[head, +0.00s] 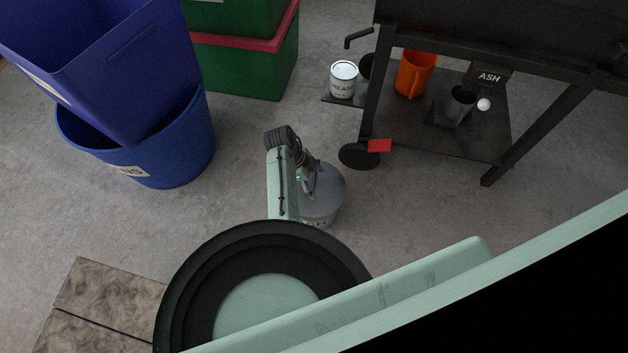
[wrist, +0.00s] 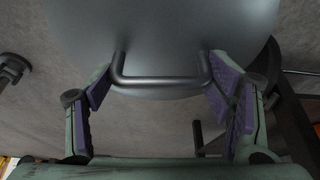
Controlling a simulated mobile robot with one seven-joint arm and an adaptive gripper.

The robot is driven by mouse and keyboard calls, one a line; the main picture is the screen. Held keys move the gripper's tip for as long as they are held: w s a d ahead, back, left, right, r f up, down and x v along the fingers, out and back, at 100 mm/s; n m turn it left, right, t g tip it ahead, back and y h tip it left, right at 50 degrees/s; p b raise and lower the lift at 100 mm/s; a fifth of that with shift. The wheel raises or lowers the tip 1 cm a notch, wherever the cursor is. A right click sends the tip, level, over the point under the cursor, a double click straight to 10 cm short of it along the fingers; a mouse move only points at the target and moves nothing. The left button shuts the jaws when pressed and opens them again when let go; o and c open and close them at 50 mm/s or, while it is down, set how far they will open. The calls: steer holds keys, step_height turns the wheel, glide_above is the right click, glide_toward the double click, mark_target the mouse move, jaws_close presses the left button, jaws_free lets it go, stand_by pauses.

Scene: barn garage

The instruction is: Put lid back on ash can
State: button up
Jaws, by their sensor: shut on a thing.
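The grey round lid (head: 328,183) shows at my gripper (head: 306,180) in the head view. In the wrist view the lid (wrist: 165,30) fills the top, with its bar handle (wrist: 160,82) between the purple finger pads of my gripper (wrist: 160,90). The fingers are shut on the handle. A grey can with a pale label (head: 318,220) shows just below the lid in the head view. My arm hides part of it, and the label is too small to read. I cannot tell whether the lid touches the can's rim.
A black grill cart (head: 440,138) stands at the upper right, with a white can (head: 343,80), an orange container (head: 412,75) and a box marked ASH (head: 489,78). Blue bins (head: 185,145) stand left, green boxes (head: 245,65) behind. Floor between bins and cart is clear.

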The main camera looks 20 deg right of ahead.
steer(key=o, duration=1.3)
steer(key=shift+o, duration=0.6)
steer(key=shift+r, duration=0.1)
steer(key=shift+r+p, duration=3.2)
steer(key=shift+r, duration=0.25)
steer(key=shift+c, duration=0.4)
jaws_close()
steer(key=shift+f, duration=0.3)
